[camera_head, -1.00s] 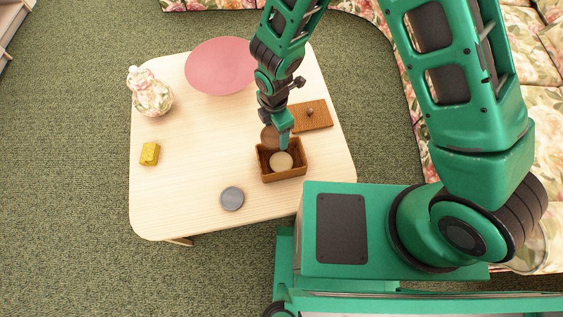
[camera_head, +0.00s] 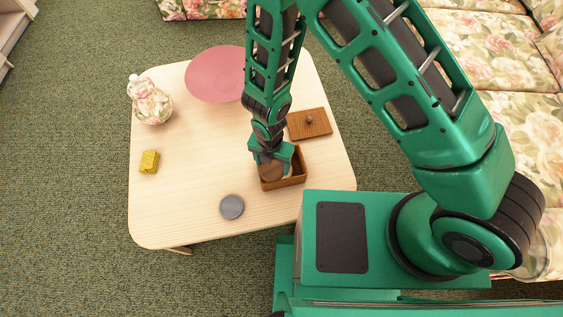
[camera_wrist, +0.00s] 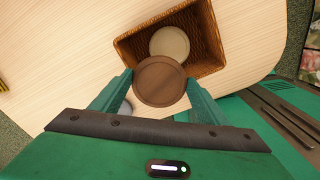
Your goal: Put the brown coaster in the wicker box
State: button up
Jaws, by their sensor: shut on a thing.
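The brown coaster (camera_wrist: 160,82) is a round wooden disc between the fingers of my gripper (camera_wrist: 152,90), which is shut on it. In the head view the coaster (camera_head: 270,171) shows below my gripper (camera_head: 271,160), over the left part of the box. The wicker box (camera_head: 286,182) is a small brown open box on the table. In the wrist view the box (camera_wrist: 207,40) lies just beyond the coaster, which overlaps its near edge. A pale round coaster (camera_wrist: 170,43) lies inside the box, partly covered by the brown one.
A wooden lid with a knob (camera_head: 310,124) lies behind the box. A grey coaster (camera_head: 232,207) lies left of the box, near the table's front edge. A yellow block (camera_head: 149,161), a floral jar (camera_head: 151,102) and a pink plate (camera_head: 213,75) stand farther left and back. The table's middle (camera_head: 200,150) is clear.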

aim_at(281, 164)
jog(key=w+d+f, duration=0.3)
jog(key=shift+w, duration=0.3)
jog(key=shift+a+f, duration=0.1)
jog(key=shift+f, duration=1.75)
jog(key=shift+f, duration=0.6)
jog(key=o, duration=1.1)
notch_tip(281, 164, up, 13)
jog(key=shift+r, duration=0.1)
